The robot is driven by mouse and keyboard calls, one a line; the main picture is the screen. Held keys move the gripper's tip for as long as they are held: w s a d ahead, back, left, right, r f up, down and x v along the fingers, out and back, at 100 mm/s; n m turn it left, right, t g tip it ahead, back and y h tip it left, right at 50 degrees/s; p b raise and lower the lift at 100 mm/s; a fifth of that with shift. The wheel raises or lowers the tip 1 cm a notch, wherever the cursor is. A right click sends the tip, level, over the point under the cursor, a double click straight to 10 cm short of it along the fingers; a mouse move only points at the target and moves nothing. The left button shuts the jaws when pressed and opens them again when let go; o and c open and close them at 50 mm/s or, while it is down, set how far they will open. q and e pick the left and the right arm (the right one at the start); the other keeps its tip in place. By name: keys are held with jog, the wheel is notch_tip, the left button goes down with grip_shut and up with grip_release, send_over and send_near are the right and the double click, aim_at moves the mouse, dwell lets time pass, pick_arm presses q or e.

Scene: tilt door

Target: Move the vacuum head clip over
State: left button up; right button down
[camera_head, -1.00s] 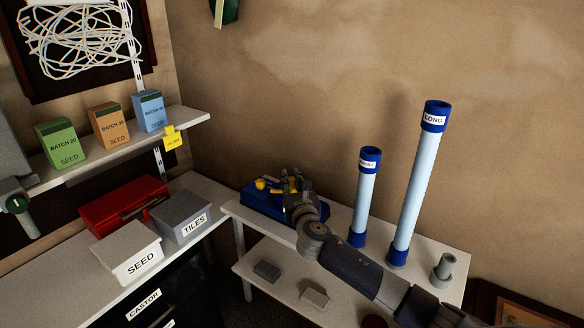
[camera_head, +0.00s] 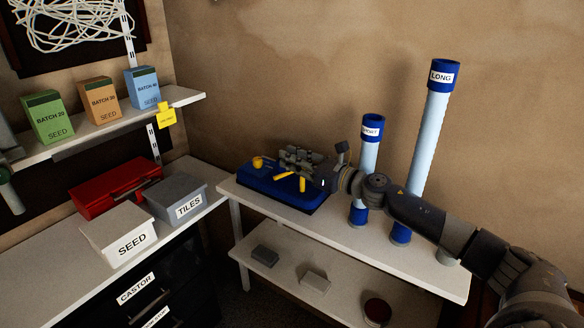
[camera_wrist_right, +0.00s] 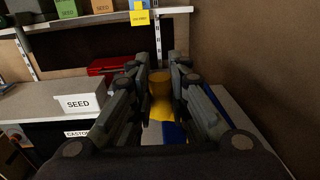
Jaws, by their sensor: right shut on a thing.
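The vacuum head (camera_head: 268,186) is a flat blue body with yellow parts, lying at the left end of the white table in the head view. A round yellow knob (camera_head: 258,161) stands at its left side. The yellow clip (camera_head: 302,184) shows just below my right gripper (camera_head: 290,157), which reaches in from the right, low over the head. In the right wrist view the fingers (camera_wrist_right: 159,65) flank yellow parts, with the knob (camera_wrist_right: 160,84) beyond. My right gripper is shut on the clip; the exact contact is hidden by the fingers. My left gripper is not in view.
A short tube (camera_head: 370,150) and a long tube (camera_head: 430,125) stand upright behind my right arm. A red toolbox (camera_head: 115,187), a SEED box (camera_head: 120,235) and a TILES box (camera_head: 180,203) sit on the left counter. Small blocks lie on the lower shelf (camera_head: 285,262).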

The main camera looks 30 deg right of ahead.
jog(key=shift+y, duration=0.3)
jog(key=c, duration=1.5)
grip_release()
notch_tip(320, 180, up, 10)
